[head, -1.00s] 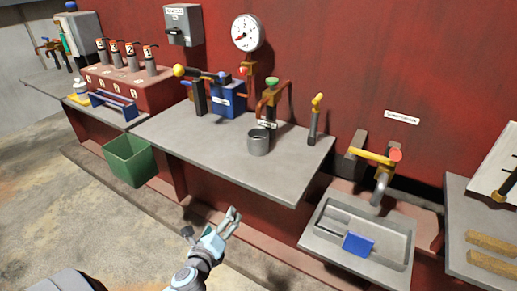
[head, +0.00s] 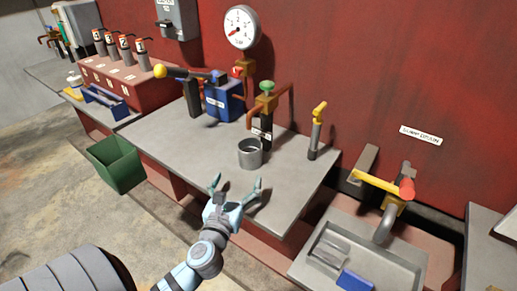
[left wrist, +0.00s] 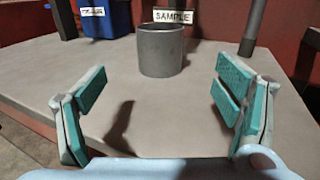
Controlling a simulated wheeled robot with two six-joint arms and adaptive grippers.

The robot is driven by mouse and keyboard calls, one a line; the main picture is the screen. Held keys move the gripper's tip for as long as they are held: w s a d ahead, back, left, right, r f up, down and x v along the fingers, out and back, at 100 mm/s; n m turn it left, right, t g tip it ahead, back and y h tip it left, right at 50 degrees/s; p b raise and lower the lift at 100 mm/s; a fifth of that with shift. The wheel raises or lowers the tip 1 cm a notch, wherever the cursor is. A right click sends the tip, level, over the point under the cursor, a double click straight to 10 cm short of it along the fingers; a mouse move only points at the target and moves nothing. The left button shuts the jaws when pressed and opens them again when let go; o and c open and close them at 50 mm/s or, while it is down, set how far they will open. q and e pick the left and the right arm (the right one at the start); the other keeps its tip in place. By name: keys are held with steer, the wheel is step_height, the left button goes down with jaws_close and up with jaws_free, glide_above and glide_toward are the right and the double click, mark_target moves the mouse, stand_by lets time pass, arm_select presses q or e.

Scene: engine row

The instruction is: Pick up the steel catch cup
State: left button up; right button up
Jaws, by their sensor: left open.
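The steel catch cup (head: 250,154) is a grey open cylinder standing upright on the grey bench top (head: 185,150), below the green-knobbed sample tap (head: 267,100). In the left wrist view the cup (left wrist: 161,52) is straight ahead, between and beyond the fingers, in front of a SAMPLE label (left wrist: 173,17). My left gripper (head: 236,190) is open and empty at the front edge of the bench, short of the cup and not touching it. Its teal-padded fingers (left wrist: 160,108) are spread wider than the cup. My right gripper is not in view.
A blue box (head: 222,101) stands behind and left of the cup. A yellow-topped post (head: 317,130) stands to its right. A sink (head: 360,255) with a yellow-handled tap is at the right. A green bin (head: 116,163) is at the left. The bench before the cup is clear.

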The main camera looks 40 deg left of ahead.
arm_select(q)
glide_toward(252, 143)
steer(key=b+x, duration=0.2)
steer(key=x, duration=0.4)
steer(key=shift+w+a+f+b, duration=0.1)
steer(key=shift+w+a+b, duration=0.05)
steer(key=shift+w+b, duration=0.25)
steer(key=c, duration=1.4)
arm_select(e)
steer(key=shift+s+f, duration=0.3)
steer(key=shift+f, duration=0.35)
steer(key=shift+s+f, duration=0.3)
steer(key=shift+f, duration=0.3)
